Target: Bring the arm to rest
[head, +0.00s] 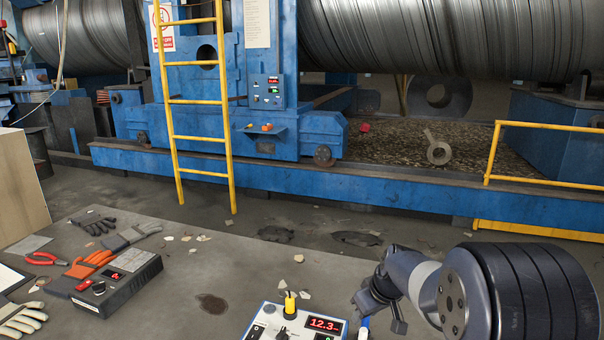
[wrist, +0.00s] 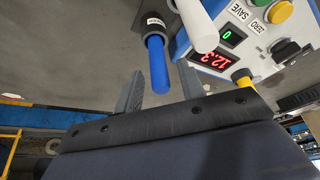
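My gripper (head: 380,303) is at the lower right in the head view, above the grey table, with my arm behind it. In the wrist view its two dark fingers (wrist: 160,84) are spread apart with nothing clamped between them. A blue rod (wrist: 158,66) with a black labelled collar shows in the gap between the fingers, with space on both sides. A white rod (wrist: 196,28) is beside it. A blue-and-white piece (head: 364,327) shows just below my gripper in the head view; I cannot tell how far apart they are.
A white and blue meter box (head: 262,330) reading 12.3 stands close to my gripper. A dark control box (head: 117,286), pliers (head: 45,259) and gloves lie on the table's left. Beyond are a yellow ladder (head: 201,100) and blue machinery. The middle of the table is mostly clear.

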